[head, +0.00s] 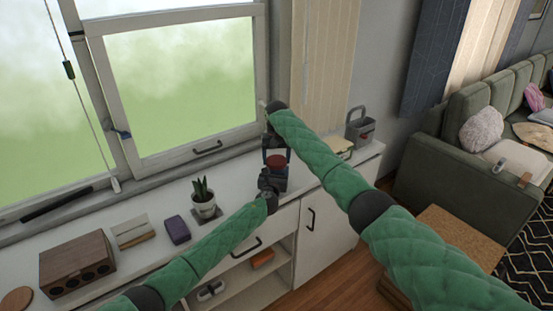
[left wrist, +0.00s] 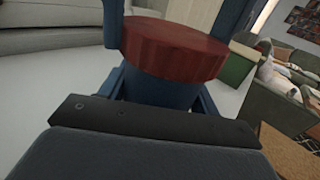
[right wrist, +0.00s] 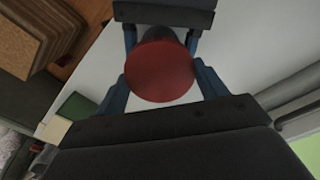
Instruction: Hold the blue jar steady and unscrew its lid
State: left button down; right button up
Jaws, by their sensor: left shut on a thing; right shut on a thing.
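The blue jar (left wrist: 158,91) stands upright on the white cabinet top, with a wide red-brown lid (left wrist: 172,47) on it. The lid also shows in the head view (head: 276,161) and from above in the right wrist view (right wrist: 160,71). My left gripper (head: 272,183) is shut on the jar's body from the near side, its blue fingers on either side below the lid. My right gripper (right wrist: 161,88) is shut on the lid from above, with a finger at each side of it. The lid hides most of the jar in the right wrist view.
A potted plant (head: 204,197), a purple box (head: 177,231) and a wooden box with round holes (head: 76,265) stand to the left on the cabinet top (head: 150,262). A grey caddy (head: 360,127) stands to the right. The window (head: 180,85) is behind.

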aim_at(277, 160)
jog(key=n, duration=0.7)
jog(key=shift+w+d+r, duration=0.1)
jog(key=n, duration=0.7)
pick_arm(q)
jog(key=shift+s, duration=0.1)
pick_arm(e)
jog(key=n, duration=0.7)
jog(key=shift+r, duration=0.1)
jog(key=n, duration=0.6)
jog(key=shift+n, duration=0.4)
jog(key=shift+r, duration=0.35)
jog(key=shift+r, duration=0.4)
jog(key=shift+r, duration=0.4)
jog(key=shift+r, duration=1.85)
